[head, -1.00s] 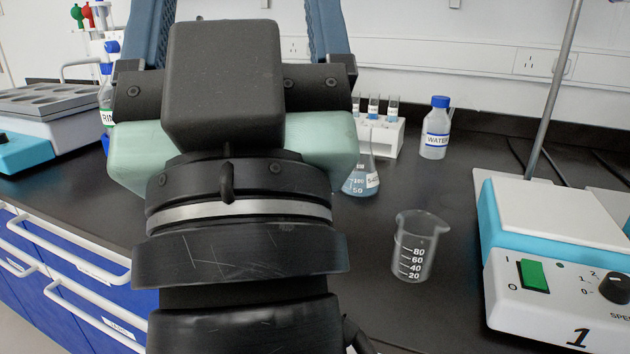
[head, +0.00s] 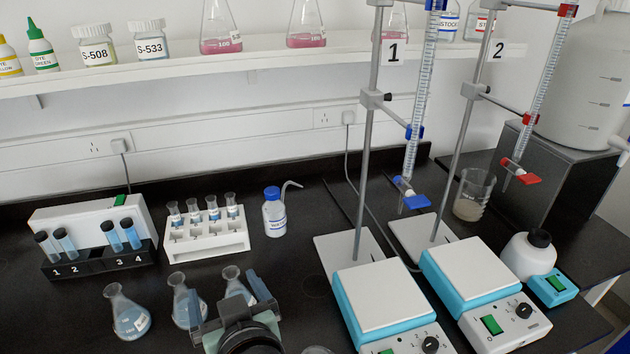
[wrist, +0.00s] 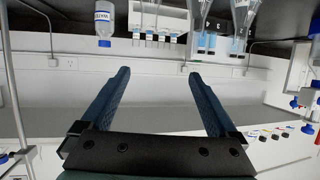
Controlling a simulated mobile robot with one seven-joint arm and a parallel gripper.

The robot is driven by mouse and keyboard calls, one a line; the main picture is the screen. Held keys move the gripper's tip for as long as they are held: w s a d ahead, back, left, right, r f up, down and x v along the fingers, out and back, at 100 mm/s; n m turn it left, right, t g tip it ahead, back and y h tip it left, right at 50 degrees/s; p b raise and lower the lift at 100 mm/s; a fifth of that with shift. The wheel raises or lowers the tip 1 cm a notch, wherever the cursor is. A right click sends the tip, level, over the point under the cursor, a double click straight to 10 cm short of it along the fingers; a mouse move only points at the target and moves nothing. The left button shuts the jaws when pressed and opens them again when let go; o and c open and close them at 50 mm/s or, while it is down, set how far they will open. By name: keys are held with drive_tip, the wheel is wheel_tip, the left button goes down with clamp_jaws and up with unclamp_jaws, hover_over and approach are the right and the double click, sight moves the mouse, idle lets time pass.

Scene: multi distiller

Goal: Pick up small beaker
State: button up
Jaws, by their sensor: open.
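The rim of a small clear beaker (head: 318,350) just shows at the bottom edge of the head view, left of the first hot plate; the rest is cut off. My gripper (head: 228,299) is at the bottom of the head view, left of this beaker. It is open, and its two blue fingers stand apart. In the wrist view, which looks upside down, nothing sits between the fingers of my gripper (wrist: 155,82). A second beaker (head: 474,195) with cloudy contents stands below a burette at the back right.
Several blue flasks, one of them (head: 127,312), stand near my gripper. Behind are a white tube rack (head: 205,245) and a wash bottle (head: 274,212). Hot plates (head: 380,297) with burette stands fill the right. Black bench lies bare between the wash bottle and my gripper.

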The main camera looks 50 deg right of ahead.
drive_tip(key=s+d+f+m+g+y+p, duration=0.15)
drive_tip(key=s+g+p, duration=0.25)
drive_tip(key=s+p, duration=0.4)
drive_tip(key=s+d+f+m+g+p, duration=0.1)
drive_tip(key=s+d+f+g+p, duration=0.2)
drive_tip(key=s+p, duration=0.45)
drive_tip(key=x, duration=0.4)
drive_tip(key=a+x, duration=0.1)
drive_tip(key=x, duration=0.1)
drive_tip(key=shift+s+f, duration=0.15)
drive_tip(key=shift+f, duration=0.45)
drive_tip(key=shift+n, duration=0.25)
drive_tip(key=shift+s+x, duration=0.15)
drive_tip(key=shift+x, duration=1.3)
drive_tip(key=shift+s+x, duration=0.1)
drive_tip(key=shift+x, duration=1.35)
drive_tip(key=shift+d+f, duration=0.1)
drive_tip(key=shift+c, duration=0.2)
drive_tip(key=c, duration=1.4)
